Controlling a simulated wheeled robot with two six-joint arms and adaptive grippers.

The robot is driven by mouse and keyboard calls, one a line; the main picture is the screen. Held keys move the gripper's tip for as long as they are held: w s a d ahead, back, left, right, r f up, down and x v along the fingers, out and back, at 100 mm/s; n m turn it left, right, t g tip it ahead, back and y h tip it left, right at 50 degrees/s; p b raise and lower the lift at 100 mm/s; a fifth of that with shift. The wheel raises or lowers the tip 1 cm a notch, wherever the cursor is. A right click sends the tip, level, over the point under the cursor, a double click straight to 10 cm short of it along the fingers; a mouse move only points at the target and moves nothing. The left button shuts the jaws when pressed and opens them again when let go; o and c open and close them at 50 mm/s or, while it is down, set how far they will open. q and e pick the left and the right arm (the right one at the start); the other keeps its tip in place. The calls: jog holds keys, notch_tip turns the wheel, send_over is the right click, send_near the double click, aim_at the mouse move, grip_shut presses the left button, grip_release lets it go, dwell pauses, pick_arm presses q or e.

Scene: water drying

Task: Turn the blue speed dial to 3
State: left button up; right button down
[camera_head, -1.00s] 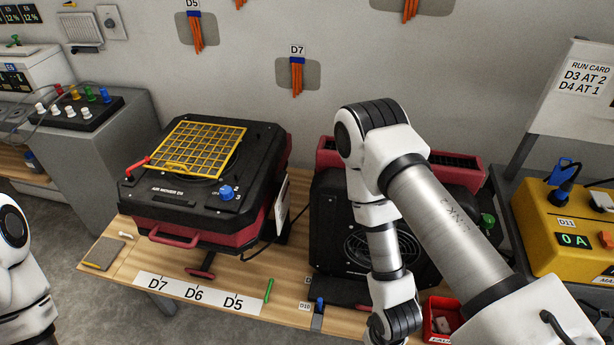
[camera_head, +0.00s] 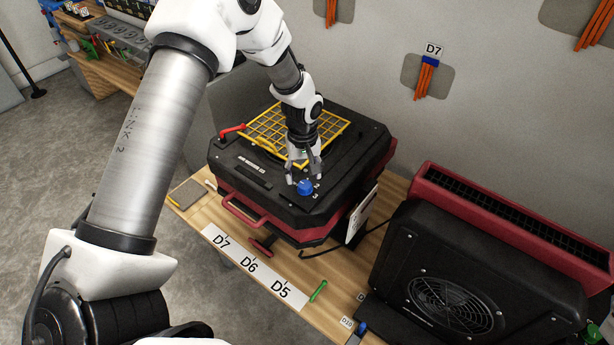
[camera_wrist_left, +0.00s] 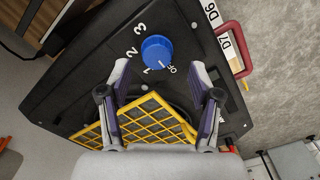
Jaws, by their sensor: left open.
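The blue speed dial (camera_head: 305,187) sits on the top panel of the black and red machine (camera_head: 262,187). In the left wrist view the blue dial (camera_wrist_left: 157,51) has the marks OF, 1, 2 and 3 around it. Its white pointer line appears to be near OF, though it is small. My left gripper (camera_head: 304,170) is just above and behind the dial. In the left wrist view the open left gripper (camera_wrist_left: 159,76) has its fingers apart, with the dial beyond the tips and nothing between them. My right gripper is not in view.
A yellow grid guard (camera_head: 290,130) with a red handle lies on the machine behind the dial. A second black and red fan unit (camera_head: 480,270) stands to the right. A label strip (camera_head: 252,266) and a green stick (camera_head: 318,290) lie on the wooden table in front.

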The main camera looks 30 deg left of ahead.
aim_at(305, 184)
pick_arm(q)
jog(key=f, duration=0.4)
jog(key=shift+w, duration=0.35)
jog(key=shift+s+r, duration=0.1)
jog(key=shift+s, duration=0.1)
jog(key=shift+c, duration=1.4)
jog(key=c, duration=0.9)
jog(key=shift+o, duration=0.2)
